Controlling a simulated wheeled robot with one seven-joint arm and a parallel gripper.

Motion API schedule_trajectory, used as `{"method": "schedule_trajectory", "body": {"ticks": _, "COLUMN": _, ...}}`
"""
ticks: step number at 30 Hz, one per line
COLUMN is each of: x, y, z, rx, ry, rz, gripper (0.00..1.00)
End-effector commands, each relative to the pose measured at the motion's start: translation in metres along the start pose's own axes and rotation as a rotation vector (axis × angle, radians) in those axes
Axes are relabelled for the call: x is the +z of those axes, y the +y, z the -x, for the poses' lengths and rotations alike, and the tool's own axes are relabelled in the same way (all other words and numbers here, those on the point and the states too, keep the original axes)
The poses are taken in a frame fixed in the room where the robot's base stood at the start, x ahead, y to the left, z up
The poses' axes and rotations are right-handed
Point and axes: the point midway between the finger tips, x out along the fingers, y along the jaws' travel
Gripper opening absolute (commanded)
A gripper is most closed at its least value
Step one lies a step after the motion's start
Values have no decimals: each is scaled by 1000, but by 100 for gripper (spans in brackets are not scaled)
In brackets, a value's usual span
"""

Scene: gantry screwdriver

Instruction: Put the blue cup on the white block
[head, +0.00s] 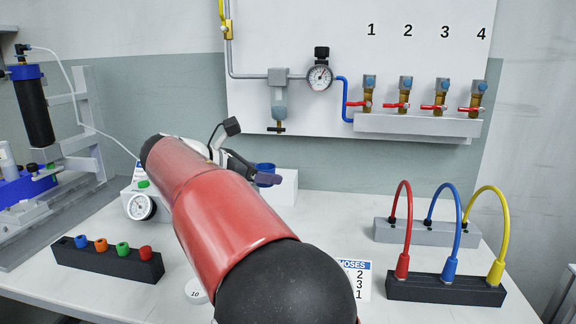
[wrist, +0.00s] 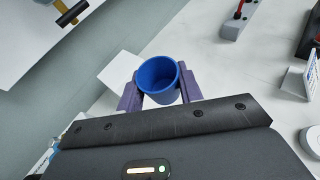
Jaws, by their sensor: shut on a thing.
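The blue cup (head: 265,167) is upright between the purple fingers of my gripper (head: 266,178), which is shut on it. In the wrist view the cup (wrist: 157,72) shows its open, empty inside, with one finger on each side. The white block (head: 287,187) stands at the back of the table, partly hidden behind my gripper and arm. In the wrist view a pale corner of the white block (wrist: 120,66) shows beside and beyond the cup. The cup overlaps the block in the head view; I cannot tell whether it touches the block.
My arm covers the middle of the table. A black rack with coloured plugs (head: 110,260) is at left, near a box with a gauge (head: 141,206). Coloured hoses arch over a black holder (head: 445,289) at right. A HOSES card (head: 357,279) stands in front. The wall panel (head: 290,110) is behind.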

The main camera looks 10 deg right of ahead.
Motion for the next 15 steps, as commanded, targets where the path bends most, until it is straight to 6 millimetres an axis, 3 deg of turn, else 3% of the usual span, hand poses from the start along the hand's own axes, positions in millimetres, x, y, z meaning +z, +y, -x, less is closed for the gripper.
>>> {"method": "schedule_trajectory", "body": {"ticks": 15, "x": 32, "y": 96, "z": -91, "rx": -5, "ry": -1, "rz": -1, "gripper": 15}}
